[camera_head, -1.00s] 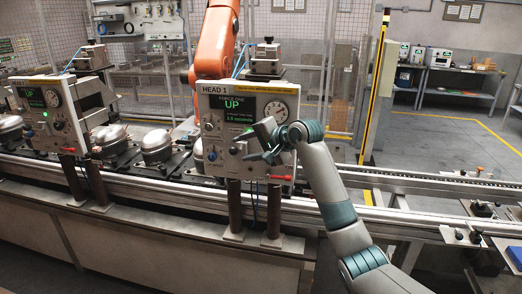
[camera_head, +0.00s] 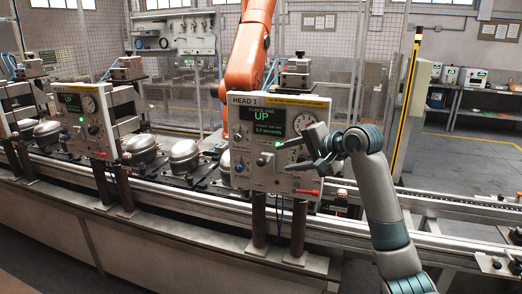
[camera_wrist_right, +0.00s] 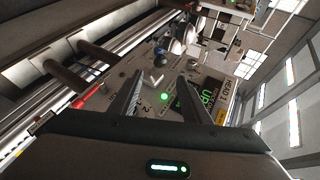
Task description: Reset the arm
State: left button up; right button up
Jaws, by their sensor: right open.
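My right gripper (camera_head: 310,150) is in front of the HEAD 1 control panel (camera_head: 245,165), on its right part. Its jaws are open and empty. In the right wrist view my right gripper (camera_wrist_right: 158,98) shows two spread fingers, with the panel face (camera_wrist_right: 205,85) beyond them and a lit green button (camera_wrist_right: 164,97) between them. The panel's screen reads UP. My right arm comes in from the lower right. My left gripper is not in view.
A second control panel (camera_head: 85,115) stands to the left. Silver compressors (camera_head: 185,155) sit on the conveyor line (camera_head: 210,200). An orange robot arm (camera_head: 248,60) rises behind the HEAD 1 panel. A yellow-black post (camera_head: 408,85) stands at right, with open floor beyond.

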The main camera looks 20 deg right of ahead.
jog(key=shift+f, duration=0.1)
